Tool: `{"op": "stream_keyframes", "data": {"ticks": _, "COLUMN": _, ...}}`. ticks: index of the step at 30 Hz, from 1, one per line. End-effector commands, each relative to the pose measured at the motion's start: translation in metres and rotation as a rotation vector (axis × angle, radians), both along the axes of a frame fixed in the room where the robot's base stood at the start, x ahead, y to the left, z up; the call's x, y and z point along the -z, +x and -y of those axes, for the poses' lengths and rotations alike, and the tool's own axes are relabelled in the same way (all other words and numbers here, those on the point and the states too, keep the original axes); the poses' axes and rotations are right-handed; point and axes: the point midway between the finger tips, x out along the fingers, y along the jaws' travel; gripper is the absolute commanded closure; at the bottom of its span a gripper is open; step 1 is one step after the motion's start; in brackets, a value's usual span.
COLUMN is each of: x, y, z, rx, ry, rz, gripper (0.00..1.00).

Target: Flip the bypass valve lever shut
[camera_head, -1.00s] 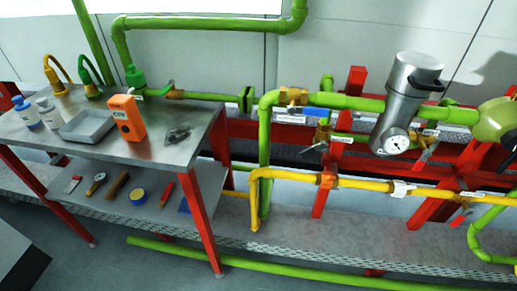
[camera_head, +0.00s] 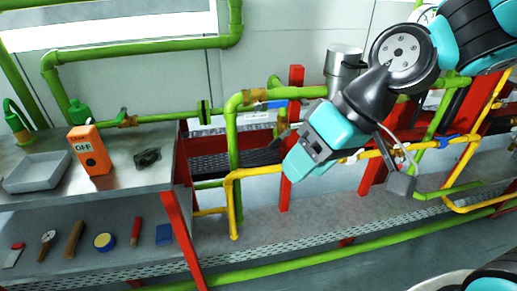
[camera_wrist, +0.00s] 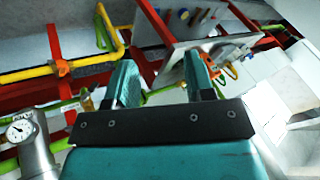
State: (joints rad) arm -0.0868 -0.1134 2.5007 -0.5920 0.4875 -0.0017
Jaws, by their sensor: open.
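I cannot tell which lever is the bypass one; the pipe labels are too small to read. A brass valve (camera_head: 254,97) with a blue lever (camera_head: 275,104) sits on the upper green pipe, behind and left of my gripper. My gripper (camera_head: 298,168) reaches down and left in front of the pipework, hiding part of it, including the spot of the lower grey lever. In the wrist view my gripper (camera_wrist: 162,82) shows two teal fingers spread apart with nothing between them.
The steel bench (camera_head: 150,183) at left holds a grey tray (camera_head: 38,172) and an orange box (camera_head: 90,150) reading OFF. Yellow pipe (camera_head: 237,205) and red posts (camera_head: 293,90) crowd the area around my gripper. A silver canister (camera_head: 343,65) stands behind my arm.

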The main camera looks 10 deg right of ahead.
Motion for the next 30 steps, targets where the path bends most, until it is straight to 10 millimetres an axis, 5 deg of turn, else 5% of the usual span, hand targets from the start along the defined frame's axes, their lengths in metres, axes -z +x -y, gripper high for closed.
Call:
{"op": "stream_keyframes", "data": {"ticks": 1, "x": 0.028, "y": 0.032, "z": 0.010, "rx": 0.095, "ry": 0.065, "rz": 0.006, "gripper": 0.51}}
{"op": "stream_keyframes", "data": {"ticks": 7, "x": 0.081, "y": 0.139, "z": 0.070, "rx": 0.465, "ry": 0.332, "rz": 0.122, "gripper": 0.51}}
{"op": "stream_keyframes", "data": {"ticks": 12, "x": 0.108, "y": 0.184, "z": 0.126, "rx": 0.693, "ry": 0.460, "rz": 0.205, "gripper": 0.51}}
{"op": "stream_keyframes", "data": {"ticks": 15, "x": 0.113, "y": 0.194, "z": 0.141, "rx": 0.749, "ry": 0.489, "rz": 0.231, "gripper": 0.51}}
{"op": "stream_keyframes", "data": {"ticks": 30, "x": 0.155, "y": 0.260, "z": 0.093, "rx": 0.754, "ry": 0.495, "rz": 0.234, "gripper": 0.51}}
